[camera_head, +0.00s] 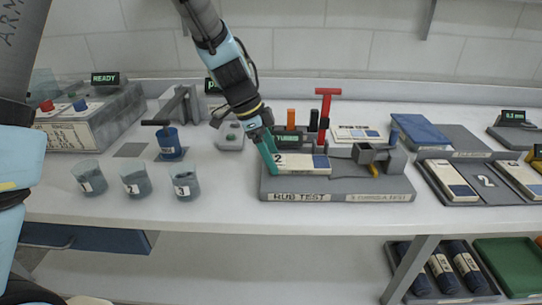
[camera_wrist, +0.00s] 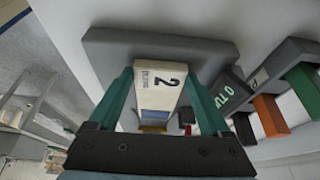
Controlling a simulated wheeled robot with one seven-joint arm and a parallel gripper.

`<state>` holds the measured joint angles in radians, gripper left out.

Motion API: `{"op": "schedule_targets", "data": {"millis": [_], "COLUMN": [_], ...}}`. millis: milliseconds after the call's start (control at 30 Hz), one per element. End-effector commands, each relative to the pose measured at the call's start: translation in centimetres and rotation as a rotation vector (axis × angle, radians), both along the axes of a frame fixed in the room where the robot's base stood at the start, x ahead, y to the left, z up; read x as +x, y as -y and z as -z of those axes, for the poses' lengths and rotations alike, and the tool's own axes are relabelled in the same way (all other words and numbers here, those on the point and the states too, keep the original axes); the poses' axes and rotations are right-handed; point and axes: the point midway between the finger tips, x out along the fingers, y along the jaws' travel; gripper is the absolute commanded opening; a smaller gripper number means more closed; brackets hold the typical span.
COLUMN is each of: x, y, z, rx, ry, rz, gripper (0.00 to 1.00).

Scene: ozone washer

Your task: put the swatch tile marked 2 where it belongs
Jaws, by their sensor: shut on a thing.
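The swatch tile marked 2 (camera_head: 302,164) is cream with a blue patch and lies flat on, or just over, the grey RUB TEST base (camera_head: 385,184). I cannot tell whether it touches the base. My gripper (camera_head: 271,157) is shut on the tile's left end, the end with the 2. In the wrist view the tile (camera_wrist: 158,95) sits between the two teal fingers of my gripper (camera_wrist: 159,80). A dark tray (camera_head: 487,196) on the right has a bare middle place marked 2 (camera_head: 487,181), between two similar tiles (camera_head: 449,180) (camera_head: 520,179).
Orange and red upright handles (camera_head: 325,105) stand behind the tile, by a TURNS display (camera_head: 287,140). A grey clamp block (camera_head: 366,153) is at its right. A blue pad (camera_head: 421,131) lies behind the tray. Several cups (camera_head: 135,182) stand at left.

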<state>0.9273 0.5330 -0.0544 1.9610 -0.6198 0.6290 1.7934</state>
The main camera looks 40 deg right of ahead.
Motion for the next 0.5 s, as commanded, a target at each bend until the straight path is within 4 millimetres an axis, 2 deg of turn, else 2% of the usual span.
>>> {"op": "schedule_targets", "data": {"millis": [167, 200, 333, 500], "x": [0.00, 0.00, 0.01, 0.00], "y": [0.01, 0.01, 0.01, 0.00], "z": [-0.04, -0.04, -0.02, -0.01], "rx": [0.000, 0.000, 0.000, 0.000], "ry": [0.000, 0.000, 0.000, 0.000], "rz": [0.000, 0.000, 0.000, 0.000], "gripper": [0.16, 0.86, 1.00, 1.00]}}
